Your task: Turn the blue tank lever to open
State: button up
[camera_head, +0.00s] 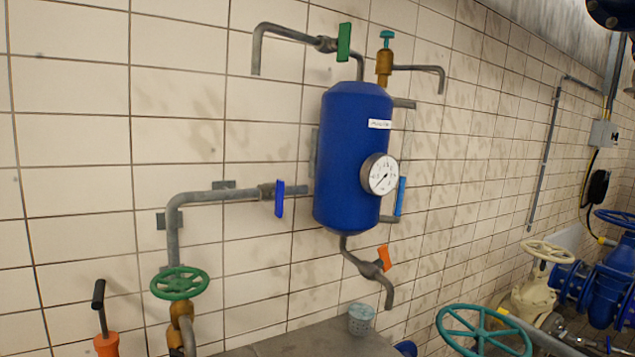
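A blue tank (345,150) is mounted on the tiled wall in the middle of the view. A dark blue lever (279,199) sits on the grey pipe left of the tank. It stands upright, crosswise to the level pipe. A lighter blue lever (401,196) stands upright just right of the tank, near a short pipe stub. I cannot tell which of the two the task means. A round gauge (380,174) is on the tank's front right. My gripper is not in view, and nothing is seen touching either lever.
A green lever (344,42) and a teal-handled brass valve (385,62) are above the tank. An orange lever (384,258) is below it. A grey ledge (315,340) holds a cup (361,319). Green (180,283) and teal (484,330) handwheels stand in front.

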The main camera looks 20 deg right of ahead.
aim_at(276, 196)
jog(key=z, duration=0.5)
jog(key=i, duration=0.9)
jog(key=z, duration=0.7)
jog(key=k, duration=0.85)
jog(key=z, duration=0.2)
jog(key=i, duration=0.9)
jog(key=u, duration=0.15)
